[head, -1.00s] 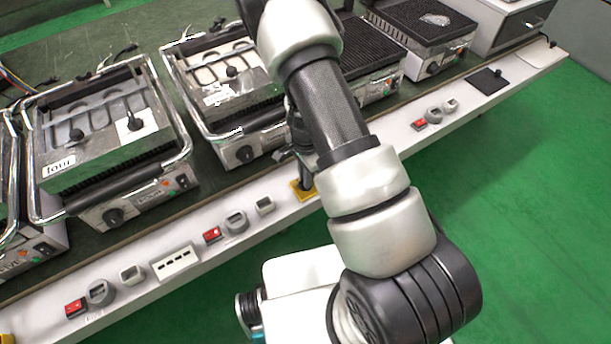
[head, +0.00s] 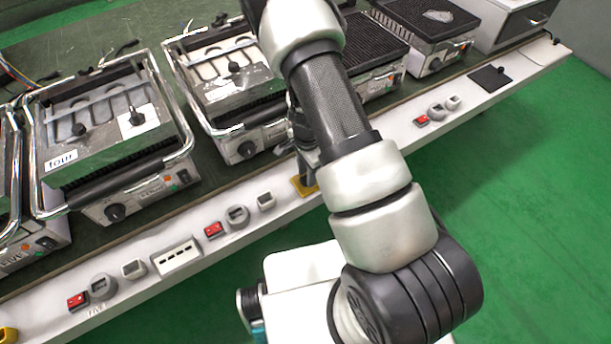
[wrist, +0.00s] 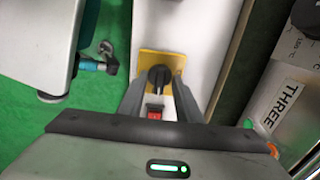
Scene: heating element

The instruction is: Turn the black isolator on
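The black isolator (wrist: 159,77) is a dark knob on a yellow plate (wrist: 176,62), fixed on the white front ledge. In the wrist view it lies at the upper middle. In the head view the yellow plate (head: 298,183) shows only in part, with my arm's end in front of it. My gripper (wrist: 159,92) is open, with one finger to each side of the knob in the wrist view. I cannot tell whether the fingers touch the knob. A red switch (wrist: 154,112) shows between the fingers, nearer to the palm.
Several grills stand behind the ledge, one marked "four" (head: 100,140). In the wrist view a panel marked "THREE" (wrist: 286,105) is close at right. Along the ledge (head: 340,165) are red switches (head: 213,230), grey sockets and a white slotted block (head: 177,256). Green floor lies in front.

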